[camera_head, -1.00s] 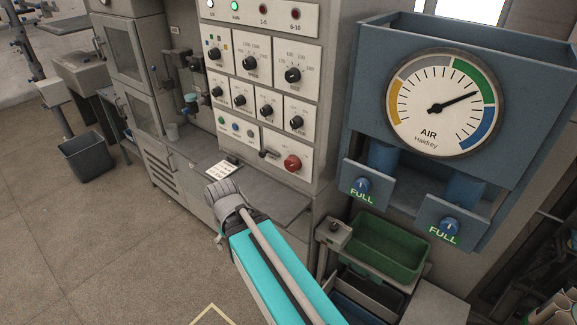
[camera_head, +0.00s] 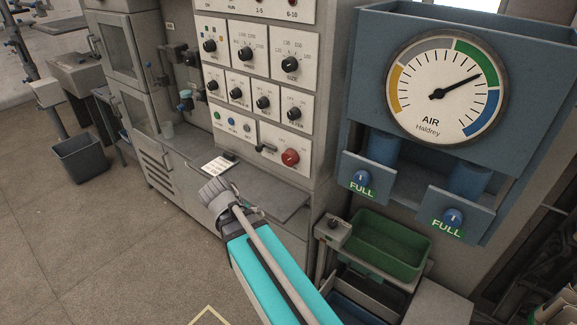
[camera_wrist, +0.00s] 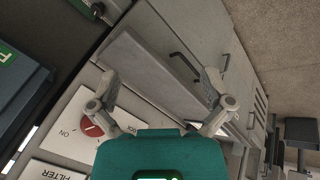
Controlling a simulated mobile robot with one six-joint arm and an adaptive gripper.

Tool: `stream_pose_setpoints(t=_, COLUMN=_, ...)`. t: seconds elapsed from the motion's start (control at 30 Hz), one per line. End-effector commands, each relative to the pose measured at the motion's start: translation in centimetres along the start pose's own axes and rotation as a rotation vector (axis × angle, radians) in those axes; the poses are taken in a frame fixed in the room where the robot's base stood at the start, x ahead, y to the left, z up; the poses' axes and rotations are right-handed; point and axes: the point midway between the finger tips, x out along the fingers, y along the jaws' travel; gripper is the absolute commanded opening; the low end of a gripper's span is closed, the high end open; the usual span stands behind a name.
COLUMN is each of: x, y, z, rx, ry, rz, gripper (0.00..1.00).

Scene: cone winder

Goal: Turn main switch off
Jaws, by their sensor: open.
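The main switch is most likely the red rotary knob (camera_head: 290,157) low on the right of the control panel. In the wrist view the red knob (camera_wrist: 93,128) shows at lower left on a white plate, with a white mark on its face and "ON" printed beside it. My gripper (camera_wrist: 160,92) is open and empty, its two fingers spread wide. The left finger lies near the knob in the picture and partly overlaps its plate; I cannot tell whether they touch.
A dark lever (camera_head: 265,149) sits just left of the red knob. A grey ledge (camera_head: 280,202) juts out below the panel, with a white card (camera_head: 219,164) at its left. The blue air gauge box (camera_head: 365,75) stands to the right, above a green bin (camera_head: 385,243).

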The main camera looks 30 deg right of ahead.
Motion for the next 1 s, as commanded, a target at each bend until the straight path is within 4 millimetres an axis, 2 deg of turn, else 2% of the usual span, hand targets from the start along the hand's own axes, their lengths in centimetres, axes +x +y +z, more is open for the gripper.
stream_pose_setpoints(t=0.03, x=1.2, y=0.2, z=-0.8, rx=0.042, ry=0.035, rz=0.052, gripper=1.00)
stream_pose_setpoints(t=0.1, x=1.9, y=1.1, z=-1.9, rx=0.103, ry=0.089, rz=0.124, gripper=1.00)
stream_pose_setpoints(t=0.4, x=3.0, y=4.3, z=-6.7, rx=0.336, ry=0.373, rz=0.388, gripper=1.00)
stream_pose_setpoints(t=0.7, x=1.9, y=6.1, z=-10.9, rx=0.508, ry=0.713, rz=0.563, gripper=1.00)
stream_pose_setpoints(t=1.0, x=0.3, y=6.5, z=-12.8, rx=0.568, ry=0.900, rz=0.618, gripper=1.00)
